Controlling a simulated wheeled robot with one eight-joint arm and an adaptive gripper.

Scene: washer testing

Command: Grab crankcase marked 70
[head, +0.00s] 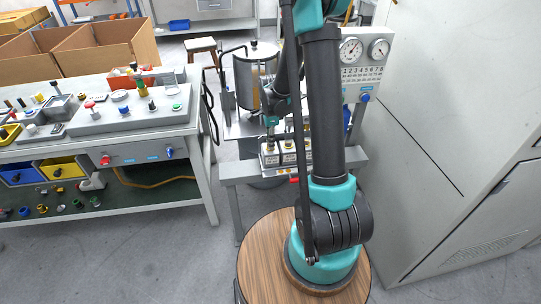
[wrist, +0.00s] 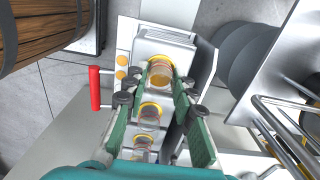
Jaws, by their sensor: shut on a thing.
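Several small pale box-shaped crankcases with dark printed labels stand in a row on the bench; one of them (head: 269,158) shows in the head view below my gripper (head: 270,137). Their numbers are too small to read. In the wrist view, the green fingers of my gripper (wrist: 160,82) are closed in on the farthest crankcase (wrist: 165,46), at its clear, orange-filled round top. Two more clear round tops with yellow rings (wrist: 149,112) sit in line between the fingers, nearer the palm. My arm hides part of the row in the head view.
A red handle (wrist: 95,88) stands left of the row. Metal tubes (wrist: 285,125) and grey discs (wrist: 245,55) are at right. A gauge panel (head: 365,60) stands behind my arm, a grey cabinet (head: 455,130) at right, and a cluttered workbench (head: 130,115) at left.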

